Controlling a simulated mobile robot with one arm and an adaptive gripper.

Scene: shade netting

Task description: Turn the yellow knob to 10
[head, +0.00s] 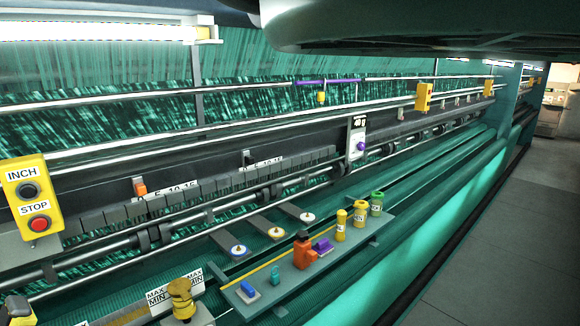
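A yellow, knob-like part (181,297) stands upright on a ledge at the bottom, left of centre, beside white plates marked MIN and MAX (174,288). On the dark machine rail further back, a white scale strip (183,186) shows 10 and 15, with an orange piece (140,187) at its left. A second numbered strip (262,164) lies further right along the rail, with a dark piece (247,158) at it. I cannot tell from this view which yellow part turns against a 10 mark. My gripper is not in view.
A yellow INCH/STOP box (34,200) stands at left. The grey floor (500,250) is clear at right.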

